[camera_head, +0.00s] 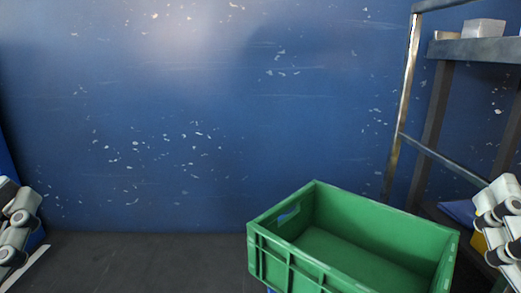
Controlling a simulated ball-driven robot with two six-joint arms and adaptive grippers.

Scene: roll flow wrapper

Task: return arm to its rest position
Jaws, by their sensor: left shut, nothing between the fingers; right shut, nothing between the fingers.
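Part of my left arm (18,228) shows at the left edge, with grey-white links and joints. Part of my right arm (500,222) shows at the right edge. Neither gripper can be made out in the head view; both arms are cut off by the picture's sides. No object is seen held by either arm.
An open green crate (285,262) stands at the lower right, its visible inside empty. Behind it on the right is a metal shelf rack (475,48) with a light bin (484,29) on top. A scuffed blue wall (200,110) closes the back.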

